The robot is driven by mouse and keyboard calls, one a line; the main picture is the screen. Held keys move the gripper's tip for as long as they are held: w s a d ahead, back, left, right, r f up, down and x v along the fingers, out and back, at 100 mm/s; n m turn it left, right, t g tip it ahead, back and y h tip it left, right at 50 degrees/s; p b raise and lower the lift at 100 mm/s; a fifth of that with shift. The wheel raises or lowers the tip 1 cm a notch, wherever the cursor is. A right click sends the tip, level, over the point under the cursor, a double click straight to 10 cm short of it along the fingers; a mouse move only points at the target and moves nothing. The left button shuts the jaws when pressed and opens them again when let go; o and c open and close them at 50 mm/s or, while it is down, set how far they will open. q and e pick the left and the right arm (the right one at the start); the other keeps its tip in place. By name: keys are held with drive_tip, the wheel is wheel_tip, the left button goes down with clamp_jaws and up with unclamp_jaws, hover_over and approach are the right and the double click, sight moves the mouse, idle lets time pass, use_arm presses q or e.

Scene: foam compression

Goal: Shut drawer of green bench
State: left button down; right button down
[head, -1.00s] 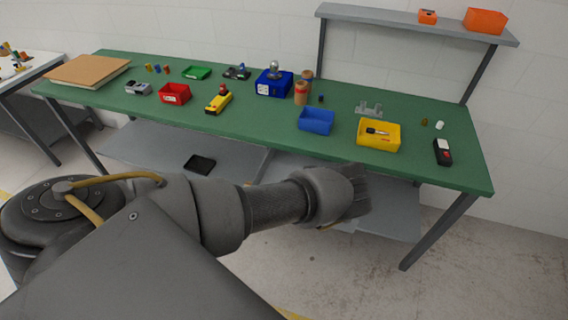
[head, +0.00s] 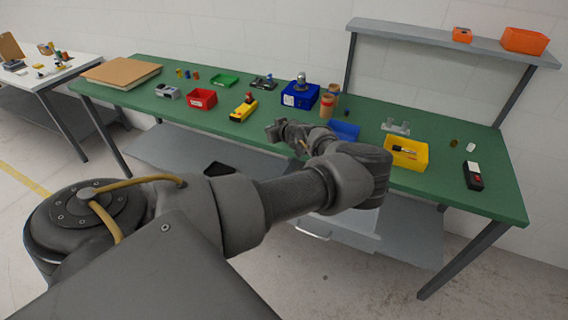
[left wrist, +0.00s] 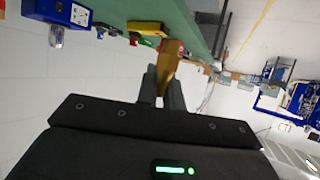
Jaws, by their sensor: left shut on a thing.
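The green bench (head: 225,132) runs across the head view; it also shows as a green strip in the left wrist view (left wrist: 186,18). A pale drawer (head: 345,232) with a handle is partly visible under the bench, behind my arm; how far it stands open is hard to tell. My left gripper (head: 275,131) is raised in front of the bench top, apart from the drawer. In the left wrist view its fingers (left wrist: 161,85) are shut on a brownish-yellow piece (left wrist: 168,64) that I cannot identify. My right gripper is not in view.
On the bench are a blue bin (head: 345,130), a yellow bin (head: 420,158), a red bin (head: 202,99), a blue box (head: 299,97) and a black device (head: 473,178). A shelf (head: 430,42) stands at the back right. Floor is clear at the lower right.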

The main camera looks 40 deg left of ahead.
use_arm(q)
drive_tip(key=w+d+r+m+t+h+b, duration=0.1)
drive_tip(key=w+d+r+m+t+h, duration=0.15)
drive_tip(key=r, duration=0.25)
drive_tip(key=w+d+r+m+t+h+b, duration=0.1)
drive_tip(key=w+r+m+t, duration=0.1)
drive_tip(key=r+m+t, duration=0.3)
drive_tip(key=w+d+r+m+h+b, duration=0.1)
drive_tip(key=w+d+r+m+h, duration=0.1)
drive_tip(key=r, duration=0.4)
drive_tip(key=s+d+r+m+t+h+b, duration=0.15)
drive_tip(key=d+m+h+b, duration=0.3)
drive_tip(key=d, duration=1.45)
drive_tip(key=s+d+f+h, duration=0.1)
drive_tip(key=s+d+f, duration=0.2)
drive_tip(key=s+d, duration=0.2)
drive_tip(key=s+d+f+m+h+b, duration=0.1)
drive_tip(key=s+d+f, duration=0.1)
drive_tip(key=s+d, duration=0.3)
drive_tip(key=shift+d+f, duration=0.4)
drive_tip(key=shift+d, duration=0.3)
